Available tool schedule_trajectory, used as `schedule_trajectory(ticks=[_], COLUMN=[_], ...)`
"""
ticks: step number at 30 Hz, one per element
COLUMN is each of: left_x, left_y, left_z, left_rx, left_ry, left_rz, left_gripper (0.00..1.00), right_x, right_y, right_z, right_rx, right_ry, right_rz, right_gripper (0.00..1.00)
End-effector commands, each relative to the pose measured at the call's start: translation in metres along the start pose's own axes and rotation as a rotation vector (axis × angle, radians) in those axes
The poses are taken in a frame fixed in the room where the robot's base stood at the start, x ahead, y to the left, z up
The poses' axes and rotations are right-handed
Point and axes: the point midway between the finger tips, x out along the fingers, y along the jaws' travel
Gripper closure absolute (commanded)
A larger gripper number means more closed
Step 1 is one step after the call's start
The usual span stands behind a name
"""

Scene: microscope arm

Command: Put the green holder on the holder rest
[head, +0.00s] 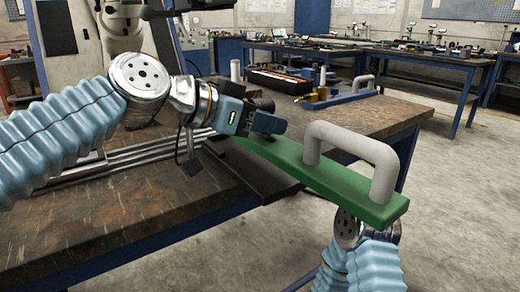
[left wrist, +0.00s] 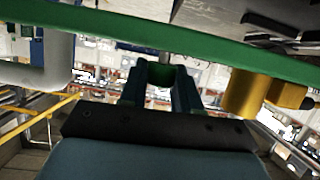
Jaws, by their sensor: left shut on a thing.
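The green holder (head: 345,184) is a long flat green bar with a grey U-shaped handle (head: 385,160) on its near right part. In the head view it slants across the table's right edge, its near end out over the floor. My left gripper (head: 265,122) is shut on its far left end. In the left wrist view the green bar (left wrist: 150,32) crosses the top, beyond the fingers (left wrist: 160,88). A dark flat plate (head: 262,180) lies at the table edge under the bar; I cannot tell whether it is the holder rest. My right gripper is hidden; only my right arm shows below the holder.
On the table (head: 120,215) behind the holder stand a blue bar with a grey handle (head: 364,82), brass cylinders (head: 320,85) and a black tray (head: 280,80). Metal rails (head: 130,160) run along the left. Open floor lies right of the table.

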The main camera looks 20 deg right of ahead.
Motion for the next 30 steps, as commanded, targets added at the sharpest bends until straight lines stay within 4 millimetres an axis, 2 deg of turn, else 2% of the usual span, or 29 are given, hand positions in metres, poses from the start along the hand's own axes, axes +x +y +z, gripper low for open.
schedule_trajectory(ticks=[5, 7, 12, 20, 21, 26, 30], left_x=[0.003, 0.006, 0.014, 0.016, 0.017, 0.017, 0.017], left_y=[-0.009, -0.015, -0.015, -0.015, -0.016, -0.016, -0.016], left_z=[0.008, 0.016, 0.038, 0.041, 0.043, 0.043, 0.043], left_rx=[0.000, -0.002, 0.001, 0.001, 0.000, 0.000, 0.001], left_ry=[0.004, 0.004, 0.003, 0.005, 0.000, 0.000, 0.000], left_rz=[-0.001, -0.001, 0.000, -0.001, 0.000, 0.001, 0.001], left_gripper=[1.00, 1.00, 1.00, 1.00, 0.67, 0.42, 0.42], right_x=[0.003, 0.006, 0.013, 0.013, 0.013, 0.013, 0.013], right_y=[0.001, 0.001, 0.003, 0.003, 0.003, 0.003, 0.003], right_z=[0.000, 0.000, 0.001, 0.001, 0.001, 0.001, 0.001], right_rx=[0.000, 0.000, -0.001, -0.001, -0.001, -0.001, -0.001], right_ry=[-0.001, -0.001, -0.004, -0.004, -0.004, -0.004, -0.004], right_rz=[-0.001, -0.001, -0.003, -0.004, -0.004, -0.004, -0.004], right_gripper=[0.11, 0.11, 0.11, 0.11, 0.11, 0.11, 0.11])
